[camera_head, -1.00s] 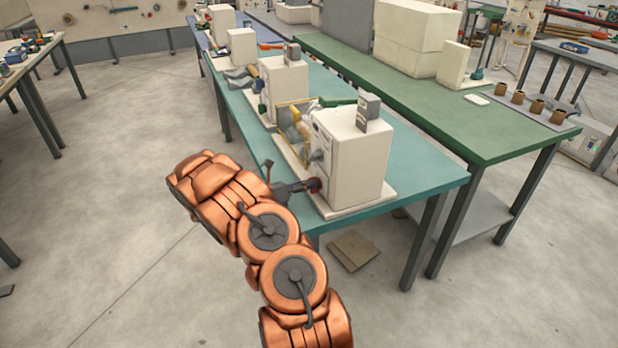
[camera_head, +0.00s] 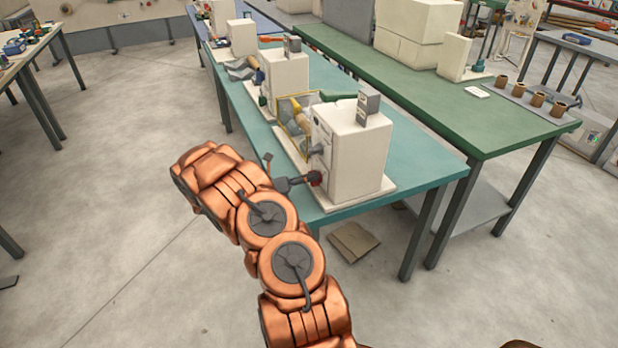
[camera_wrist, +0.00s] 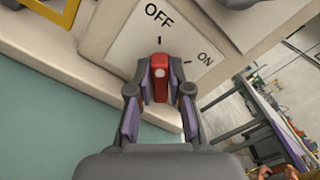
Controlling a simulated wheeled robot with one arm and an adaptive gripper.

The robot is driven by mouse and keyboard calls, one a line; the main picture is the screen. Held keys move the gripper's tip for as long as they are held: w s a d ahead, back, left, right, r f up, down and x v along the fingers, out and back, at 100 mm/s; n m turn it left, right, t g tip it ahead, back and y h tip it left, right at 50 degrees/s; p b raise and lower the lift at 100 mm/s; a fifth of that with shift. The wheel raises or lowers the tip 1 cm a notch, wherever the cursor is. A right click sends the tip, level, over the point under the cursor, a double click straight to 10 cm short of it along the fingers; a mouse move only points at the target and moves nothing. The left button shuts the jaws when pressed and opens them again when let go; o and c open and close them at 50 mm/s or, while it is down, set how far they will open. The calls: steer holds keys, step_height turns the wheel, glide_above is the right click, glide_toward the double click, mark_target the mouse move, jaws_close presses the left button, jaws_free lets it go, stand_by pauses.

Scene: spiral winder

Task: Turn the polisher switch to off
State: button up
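The polisher (camera_head: 349,155) is the nearest cream box-shaped machine on the teal table. Its red switch (camera_wrist: 160,78) shows in the wrist view on a cream plate marked OFF above and ON to the right. The switch stands upright in that view, in line with the tick under OFF. My gripper (camera_wrist: 161,82) has one purple-padded finger close along each side of the switch and appears shut on it. In the head view my gripper (camera_head: 313,179) is at the polisher's lower front, with the switch partly hidden there.
The teal table (camera_head: 413,172) carries more cream machines (camera_head: 287,77) in a row behind the polisher. A green table (camera_head: 430,110) stands to the right. A brown flat piece (camera_head: 353,242) lies on the floor under the table. Open floor is at the left.

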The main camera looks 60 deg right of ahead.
steer(key=o, duration=0.4)
steer(key=shift+c, duration=0.2)
steer(key=v, duration=1.2)
